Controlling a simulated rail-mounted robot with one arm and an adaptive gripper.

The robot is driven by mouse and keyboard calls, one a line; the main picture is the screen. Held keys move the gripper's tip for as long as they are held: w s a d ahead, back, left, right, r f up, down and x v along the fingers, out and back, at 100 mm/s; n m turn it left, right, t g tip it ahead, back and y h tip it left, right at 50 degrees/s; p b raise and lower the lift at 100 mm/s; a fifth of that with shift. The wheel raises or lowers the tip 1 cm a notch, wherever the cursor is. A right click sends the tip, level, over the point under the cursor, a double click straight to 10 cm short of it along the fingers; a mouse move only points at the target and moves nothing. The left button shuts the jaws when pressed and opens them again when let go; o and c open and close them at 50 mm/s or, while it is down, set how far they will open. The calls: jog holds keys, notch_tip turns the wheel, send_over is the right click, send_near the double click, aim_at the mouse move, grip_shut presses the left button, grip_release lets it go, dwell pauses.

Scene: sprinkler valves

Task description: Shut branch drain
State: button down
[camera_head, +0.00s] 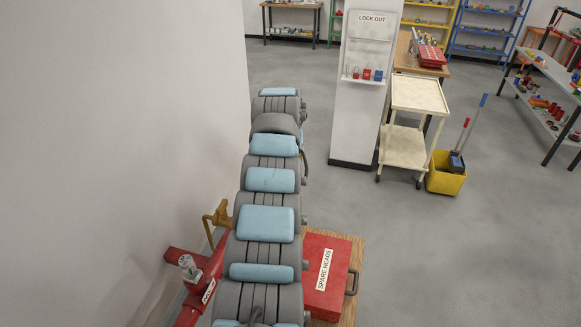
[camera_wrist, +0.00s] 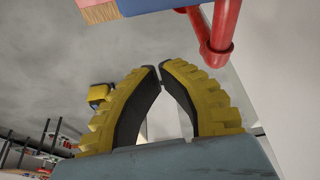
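In the head view, a red pipe (camera_head: 192,310) with a label too small to read runs along the wall at the lower left. A white-faced round fitting (camera_head: 188,264) sits on it. A brass-coloured valve with a lever (camera_head: 217,220) shows beside my arm, partly hidden by it; I cannot tell whether it is the branch drain. My gripper (camera_wrist: 160,72) shows in the wrist view, its yellow fingers with black pads meeting or nearly meeting at the tips, with nothing between them. Red pipework (camera_wrist: 217,45) is beyond the fingertips at the upper right, apart from them.
A red box marked SPARE HEADS (camera_head: 324,275) sits on a wooden top right of my arm. A white LOCK OUT pillar (camera_head: 364,120), a cream cart (camera_head: 405,145) and a yellow mop bucket (camera_head: 446,176) stand farther off. The wall is close on the left. Open floor (camera_head: 430,260) lies right.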

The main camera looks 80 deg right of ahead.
jog(key=b+v, duration=0.1)
jog(key=v, duration=0.6)
jog(key=shift+r, duration=0.25)
jog(key=shift+w, duration=0.15)
